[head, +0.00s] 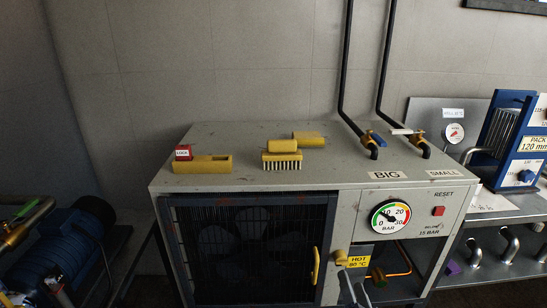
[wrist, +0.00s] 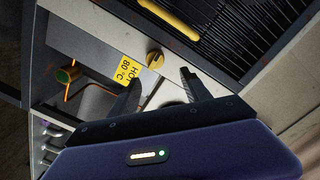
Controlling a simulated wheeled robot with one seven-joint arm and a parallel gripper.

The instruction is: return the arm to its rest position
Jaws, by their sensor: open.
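My gripper (wrist: 161,84) is in the wrist view, its two dark fingers apart with nothing between them. Just beyond the fingertips is a yellow knob (wrist: 155,59) on the front of the grey machine; the gripper is not closed on it. In the head view the same knob (head: 341,257) is at the lower middle, beside the HOT 80 °C label (head: 360,259). Most of my arm is out of view.
The grey cabinet (head: 240,143) has a mesh door with a yellow handle (head: 316,266), a pressure gauge (head: 390,217) and a red reset button (head: 438,211). A brush (head: 282,160) and yellow blocks lie on top. Pipes rise at the back. A blue motor (head: 75,250) stands left.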

